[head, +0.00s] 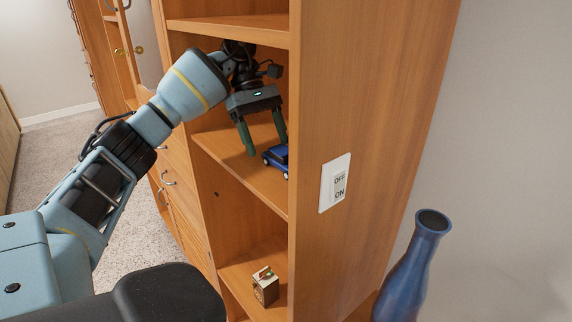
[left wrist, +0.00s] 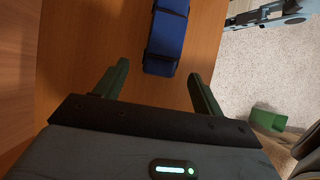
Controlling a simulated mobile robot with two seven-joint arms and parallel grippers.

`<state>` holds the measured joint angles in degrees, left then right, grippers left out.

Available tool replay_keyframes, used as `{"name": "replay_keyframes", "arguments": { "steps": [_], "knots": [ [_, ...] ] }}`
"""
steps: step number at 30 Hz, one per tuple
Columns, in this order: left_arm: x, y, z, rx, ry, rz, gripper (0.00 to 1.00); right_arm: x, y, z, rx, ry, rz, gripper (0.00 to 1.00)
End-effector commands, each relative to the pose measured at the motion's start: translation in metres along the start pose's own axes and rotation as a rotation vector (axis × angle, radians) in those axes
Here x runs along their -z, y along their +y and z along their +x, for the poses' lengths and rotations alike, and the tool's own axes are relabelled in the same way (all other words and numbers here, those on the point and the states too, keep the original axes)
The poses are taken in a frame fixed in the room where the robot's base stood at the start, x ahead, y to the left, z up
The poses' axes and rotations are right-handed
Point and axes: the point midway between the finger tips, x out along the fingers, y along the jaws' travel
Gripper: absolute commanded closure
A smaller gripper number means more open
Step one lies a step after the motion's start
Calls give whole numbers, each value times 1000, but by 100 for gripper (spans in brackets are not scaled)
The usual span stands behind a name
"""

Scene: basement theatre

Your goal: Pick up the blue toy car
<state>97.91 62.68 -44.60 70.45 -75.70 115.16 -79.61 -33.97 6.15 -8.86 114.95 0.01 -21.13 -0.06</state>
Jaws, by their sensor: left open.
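The blue toy car (head: 277,158) stands on the middle shelf (head: 238,160) of the wooden cabinet, partly hidden at its right by the cabinet's side panel. My left gripper (head: 266,148) is open over that shelf, its green fingers pointing down, with the car close to the right finger. In the left wrist view the car (left wrist: 167,38) lies ahead of and between the two open fingers (left wrist: 158,78), apart from both. Nothing is between the fingers themselves. My right gripper is not in view.
The cabinet's side panel (head: 370,90) with an off/on switch plate (head: 335,183) bounds the shelf at the right. A small box-like object (head: 265,287) sits on the lower shelf. A blue vase (head: 412,265) stands at the right. An upper shelf (head: 230,30) is above my gripper.

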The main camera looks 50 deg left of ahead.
Motion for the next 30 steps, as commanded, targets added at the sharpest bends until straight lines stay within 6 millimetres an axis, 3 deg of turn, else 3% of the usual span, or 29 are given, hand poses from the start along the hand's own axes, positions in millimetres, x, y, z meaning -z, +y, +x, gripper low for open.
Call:
{"name": "replay_keyframes", "arguments": {
  "steps": [11,21,30],
  "knots": [
    [-11,1,7,2,-1,2,31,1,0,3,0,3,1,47],
    [-52,0,30,3,-1,3,31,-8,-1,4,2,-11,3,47],
    [-50,0,40,-1,-1,0,31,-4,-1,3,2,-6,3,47]
  ]
}}
